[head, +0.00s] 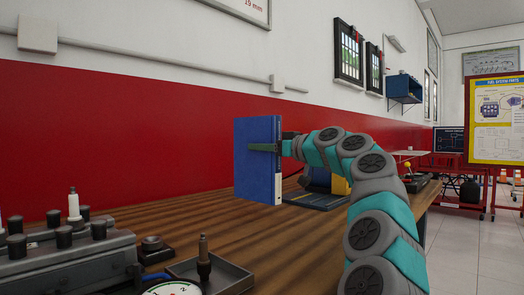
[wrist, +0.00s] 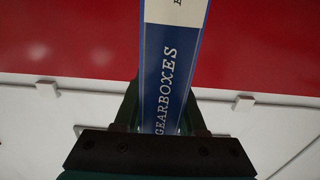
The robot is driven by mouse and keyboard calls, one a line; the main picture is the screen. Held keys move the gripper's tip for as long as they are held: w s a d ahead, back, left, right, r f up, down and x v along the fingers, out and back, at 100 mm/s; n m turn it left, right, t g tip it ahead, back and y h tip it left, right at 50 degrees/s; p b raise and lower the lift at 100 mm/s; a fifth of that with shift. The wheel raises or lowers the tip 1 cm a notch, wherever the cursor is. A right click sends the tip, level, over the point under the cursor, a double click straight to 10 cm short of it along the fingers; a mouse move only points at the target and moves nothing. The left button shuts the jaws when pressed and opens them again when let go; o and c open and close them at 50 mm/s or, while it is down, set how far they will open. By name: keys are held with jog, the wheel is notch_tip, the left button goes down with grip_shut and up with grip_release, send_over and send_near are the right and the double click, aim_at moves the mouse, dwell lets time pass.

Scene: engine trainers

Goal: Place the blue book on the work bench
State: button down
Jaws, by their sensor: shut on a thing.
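The blue book (head: 257,160) stands upright in the head view, with its spine toward the right. My gripper (head: 265,147) is shut on it, one finger lying across its front cover. In the wrist view the book's spine (wrist: 172,75) reads "GEARBOXES" and sits between the two fingers (wrist: 165,115). The wooden work bench (head: 200,226) runs beneath the book. The book's lower edge appears just above or at the bench top; I cannot tell whether they touch.
A grey device with black knobs (head: 66,254) and a grey tray (head: 225,275) with a small upright part occupy the near left of the bench. A dark flat item (head: 315,200) lies behind the book. Bare wood shows in the middle. A red and white wall (head: 120,135) stands behind.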

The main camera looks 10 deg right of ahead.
aim_at(265, 160)
jog(key=shift+w+f+b, duration=0.15)
jog(key=shift+f+b, duration=1.4)
jog(key=shift+f, duration=0.2)
jog(key=shift+f, duration=0.2)
jog(key=shift+c, duration=2.4)
grip_release()
jog(key=shift+r, duration=0.2)
jog(key=shift+s+d+f, duration=0.1)
jog(key=shift+s+d, duration=0.25)
jog(key=shift+s, duration=0.05)
jog(key=b+v, duration=0.1)
jog(key=v, duration=1)
